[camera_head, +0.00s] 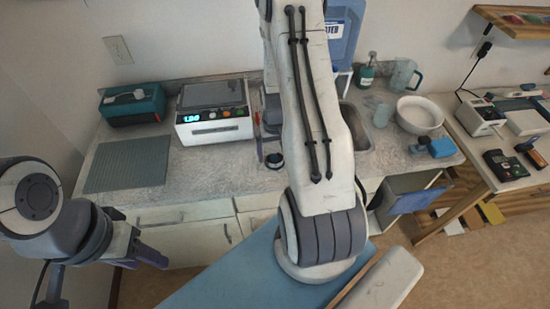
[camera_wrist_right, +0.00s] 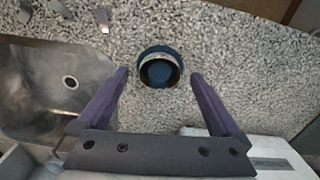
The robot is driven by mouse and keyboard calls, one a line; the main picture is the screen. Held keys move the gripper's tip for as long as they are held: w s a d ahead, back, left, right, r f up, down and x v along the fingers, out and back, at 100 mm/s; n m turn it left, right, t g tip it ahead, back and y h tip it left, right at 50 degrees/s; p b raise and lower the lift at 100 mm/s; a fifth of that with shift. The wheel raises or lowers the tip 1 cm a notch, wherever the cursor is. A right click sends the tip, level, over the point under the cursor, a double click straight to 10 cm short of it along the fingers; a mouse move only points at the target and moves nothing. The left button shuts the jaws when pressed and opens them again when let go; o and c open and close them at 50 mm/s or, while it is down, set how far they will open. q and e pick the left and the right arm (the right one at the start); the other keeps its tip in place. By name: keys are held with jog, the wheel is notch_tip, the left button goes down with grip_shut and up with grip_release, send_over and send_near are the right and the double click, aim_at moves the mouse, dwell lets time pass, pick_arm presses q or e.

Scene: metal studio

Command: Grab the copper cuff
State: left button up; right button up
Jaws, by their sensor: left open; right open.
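The copper cuff (camera_wrist_right: 158,84) appears in the right wrist view as a round, dark ring with a thin coppery and pale rim and a dark blue inside. It rests on the speckled counter. My right gripper (camera_wrist_right: 160,75) is open, with its purple fingers on either side of the cuff in that view; I cannot tell the height gap. In the head view the cuff (camera_head: 274,161) shows small beside my right arm, which hides most of the right gripper. My left gripper (camera_head: 150,257) is open and empty, in front of the counter at the left.
A white device with a lit display (camera_head: 213,113), a teal box (camera_head: 132,105) and a ribbed grey mat (camera_head: 128,164) are on the counter's left. A metal sink (camera_head: 356,128) lies right of my arm. A white bowl (camera_head: 420,115) and a blue item (camera_head: 442,147) stand further right.

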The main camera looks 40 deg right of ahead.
jog(key=shift+f, duration=0.8)
jog(key=c, duration=1.4)
